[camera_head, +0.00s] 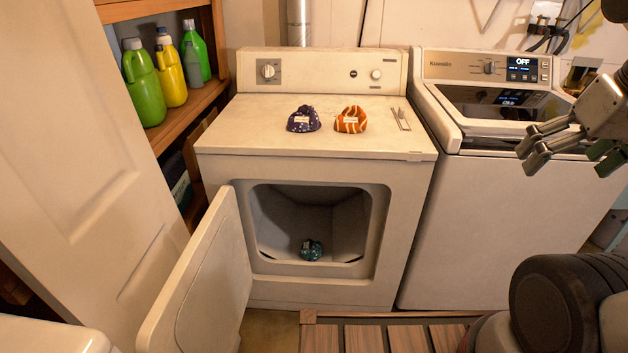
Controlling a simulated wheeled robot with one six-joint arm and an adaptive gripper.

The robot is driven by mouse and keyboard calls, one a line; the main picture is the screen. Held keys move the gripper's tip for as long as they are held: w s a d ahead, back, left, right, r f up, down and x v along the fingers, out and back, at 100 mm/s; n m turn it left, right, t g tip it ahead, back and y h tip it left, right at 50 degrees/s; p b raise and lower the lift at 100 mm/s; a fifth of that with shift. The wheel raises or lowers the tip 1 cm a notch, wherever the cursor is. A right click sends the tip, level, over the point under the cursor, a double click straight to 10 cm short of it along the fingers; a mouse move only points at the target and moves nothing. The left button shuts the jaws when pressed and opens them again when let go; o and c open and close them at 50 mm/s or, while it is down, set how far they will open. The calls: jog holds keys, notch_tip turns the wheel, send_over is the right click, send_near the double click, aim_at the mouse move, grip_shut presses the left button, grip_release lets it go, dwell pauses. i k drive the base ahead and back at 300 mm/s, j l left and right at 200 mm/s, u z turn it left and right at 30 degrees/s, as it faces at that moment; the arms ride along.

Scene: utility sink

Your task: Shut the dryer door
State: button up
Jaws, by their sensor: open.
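The white dryer (412,172) stands in the middle of the head view. Its door (215,285) is hinged on the left and swung wide open toward me. The opening shows the drum (290,210), with a teal bundle (311,250) lying at its bottom. My gripper (540,148) is at the upper right, in front of the washer. It is open and empty, well apart from the dryer door.
A purple bundle (304,119) and an orange bundle (351,119) sit on the dryer top. The washer (490,215) stands to the right. A shelf (190,112) with bottles and a white panel door (85,160) are at the left. Wooden slats (375,338) lie on the floor.

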aim_at(199, 308)
jog(key=u, duration=0.45)
jog(key=l+u, duration=0.15)
jog(key=u, duration=0.7)
jog(key=l+u, duration=0.1)
jog(key=u, duration=0.3)
jog(key=k, duration=0.05)
